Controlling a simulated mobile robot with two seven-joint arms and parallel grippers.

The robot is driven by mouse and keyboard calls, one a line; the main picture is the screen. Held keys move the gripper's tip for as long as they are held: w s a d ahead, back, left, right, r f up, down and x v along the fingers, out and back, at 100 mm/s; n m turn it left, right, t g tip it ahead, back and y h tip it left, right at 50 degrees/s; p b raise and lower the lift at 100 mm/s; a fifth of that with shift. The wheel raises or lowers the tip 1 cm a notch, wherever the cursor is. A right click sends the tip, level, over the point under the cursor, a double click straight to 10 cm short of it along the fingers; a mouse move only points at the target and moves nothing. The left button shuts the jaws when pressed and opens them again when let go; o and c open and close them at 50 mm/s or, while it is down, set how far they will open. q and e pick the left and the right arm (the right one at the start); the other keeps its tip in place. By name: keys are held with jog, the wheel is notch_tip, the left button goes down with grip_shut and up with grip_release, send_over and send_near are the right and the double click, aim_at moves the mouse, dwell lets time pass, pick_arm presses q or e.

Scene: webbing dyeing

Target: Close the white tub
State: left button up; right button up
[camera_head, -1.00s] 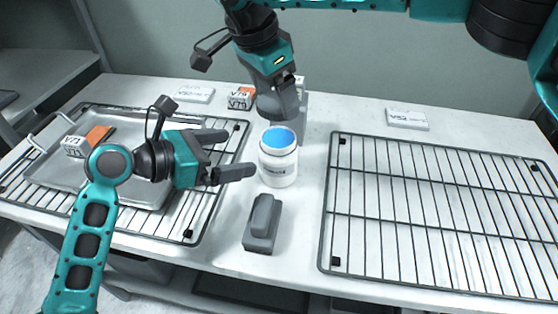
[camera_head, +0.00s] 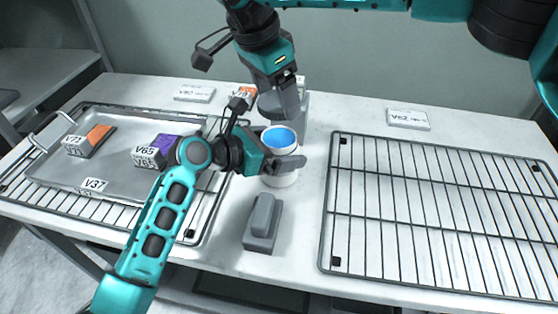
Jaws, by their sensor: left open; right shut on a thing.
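The white tub (camera_head: 281,179) stands on the table near the middle, upright. Its round top shows blue (camera_head: 279,138). My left gripper (camera_head: 285,156) is open at the tub, with one finger across its near side and the other partly hidden at its left. I cannot tell whether the fingers touch it. My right gripper (camera_head: 279,112) points down just above and behind the tub's far rim.
A pale upright object (camera_head: 303,110) stands behind the tub. A grey block (camera_head: 263,222) lies in front. A metal tray (camera_head: 60,165) with labelled blocks sits on the left rack, and an empty wire rack (camera_head: 440,210) lies right. A white label plate (camera_head: 408,119) is at the back.

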pick_arm(q)
jog(key=shift+c, duration=0.5)
jog(key=c, duration=1.1)
jog(key=shift+o, duration=0.2)
pick_arm(e)
send_over(279, 138)
jog(key=shift+s+a+f, duration=0.1)
jog(key=shift+a+f, duration=0.05)
jog(key=shift+f, duration=1.1)
jog(key=shift+s+a+f, duration=0.1)
jog(key=shift+a+f, duration=0.05)
jog(key=shift+f, duration=1.1)
jog(key=shift+f, duration=0.1)
jog(key=shift+f, duration=0.8)
jog(key=shift+f, duration=0.55)
pick_arm(q)
jog(key=c, duration=0.6)
pick_arm(e)
jog(key=o, duration=0.7)
jog(key=shift+c, duration=0.2)
jog(key=shift+o, duration=1.2)
